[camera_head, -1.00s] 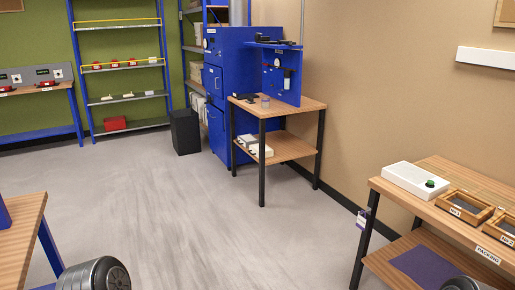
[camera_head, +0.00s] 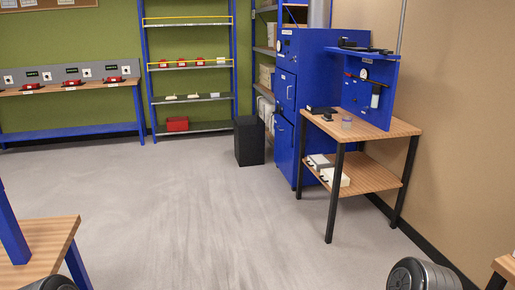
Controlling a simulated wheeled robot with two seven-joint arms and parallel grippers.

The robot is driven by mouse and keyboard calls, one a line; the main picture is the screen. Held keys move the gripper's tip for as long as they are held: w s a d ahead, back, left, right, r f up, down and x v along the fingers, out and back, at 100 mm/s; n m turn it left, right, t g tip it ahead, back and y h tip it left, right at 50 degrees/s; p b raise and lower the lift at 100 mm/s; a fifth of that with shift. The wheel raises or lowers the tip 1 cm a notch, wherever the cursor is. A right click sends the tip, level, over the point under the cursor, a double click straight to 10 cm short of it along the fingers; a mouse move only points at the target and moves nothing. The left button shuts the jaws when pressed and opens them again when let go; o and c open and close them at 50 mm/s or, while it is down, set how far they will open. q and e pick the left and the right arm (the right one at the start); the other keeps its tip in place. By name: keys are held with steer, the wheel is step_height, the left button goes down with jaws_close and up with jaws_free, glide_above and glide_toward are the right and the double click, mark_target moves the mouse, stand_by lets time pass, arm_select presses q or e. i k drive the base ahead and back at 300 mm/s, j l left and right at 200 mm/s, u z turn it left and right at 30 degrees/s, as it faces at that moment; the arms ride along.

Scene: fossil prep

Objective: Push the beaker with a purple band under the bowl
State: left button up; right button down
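A small greyish, clear-looking vessel (camera_head: 346,124) stands on the top of the small wooden table (camera_head: 385,128) in front of the blue panel. It may be the beaker, but it is too small to make out a purple band. I cannot make out a bowl for certain; a dark fitting (camera_head: 365,48) juts out along the top of the blue panel (camera_head: 366,92). Dark rounded parts of my arms show at the bottom left and bottom right edges. Neither gripper's fingers are in view, and nothing of mine is near the table.
A black bin (camera_head: 249,141) stands left of the blue cabinet (camera_head: 287,95). White boxes (camera_head: 333,176) lie on the table's lower shelf. A wooden bench (camera_head: 45,247) is close at left, another bench corner (camera_head: 506,267) at right. The grey floor (camera_head: 190,215) between is clear.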

mark_target(347, 120)
steer(key=i+l+z, duration=0.2)
steer(key=i, duration=1.1)
steer(key=i+j+z, duration=0.25)
steer(key=i, duration=1.05)
steer(key=i+l, duration=0.1)
steer(key=i, duration=0.45)
steer(key=i+u, duration=0.1)
steer(key=i, duration=0.45)
steer(key=i+l, duration=0.2)
steer(key=i, duration=0.35)
steer(key=i+l+u, duration=0.1)
steer(key=i, duration=0.45)
